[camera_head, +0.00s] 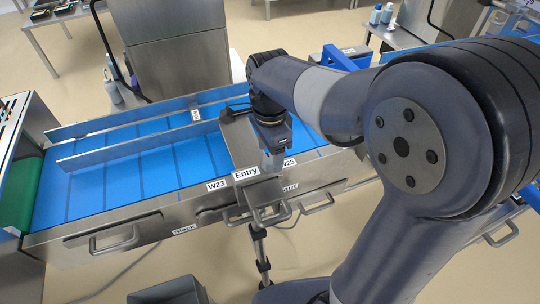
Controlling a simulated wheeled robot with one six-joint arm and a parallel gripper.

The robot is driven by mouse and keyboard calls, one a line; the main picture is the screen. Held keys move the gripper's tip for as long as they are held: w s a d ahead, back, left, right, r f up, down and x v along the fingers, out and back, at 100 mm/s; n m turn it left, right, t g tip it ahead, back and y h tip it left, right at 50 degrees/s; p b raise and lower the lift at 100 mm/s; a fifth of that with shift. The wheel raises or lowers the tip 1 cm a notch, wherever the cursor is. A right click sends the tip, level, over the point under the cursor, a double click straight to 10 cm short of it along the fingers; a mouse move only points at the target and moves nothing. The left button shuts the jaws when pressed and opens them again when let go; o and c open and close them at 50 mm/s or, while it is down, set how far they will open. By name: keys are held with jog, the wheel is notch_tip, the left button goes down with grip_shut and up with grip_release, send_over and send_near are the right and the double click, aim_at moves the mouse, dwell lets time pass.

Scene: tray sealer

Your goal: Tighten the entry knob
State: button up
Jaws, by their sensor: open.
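My gripper (272,162) points down over the front edge of the machine, near the Entry label (245,173). Its fingers are small in this view and partly hidden by its own body, and I see nothing held in them. It is just right of the Entry label and left of the W25 label (289,162). The entry knob cannot be made out; it may be hidden behind my gripper and wrist. I cannot tell whether the fingers touch anything.
A blue conveyor (135,177) with metal guide rails runs left of my gripper. The W23 label (217,185) is on the front edge. Drawer handles (114,240) stick out below it. A grey bin (170,291) stands on the floor in front. My arm covers much of the right side.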

aim_at(270, 159)
notch_tip(270, 159, up, 9)
jog(key=shift+f, duration=0.2)
jog(key=shift+f, duration=0.1)
notch_tip(270, 159, down, 11)
jog(key=shift+r, duration=0.1)
dwell(0.5)
dwell(0.4)
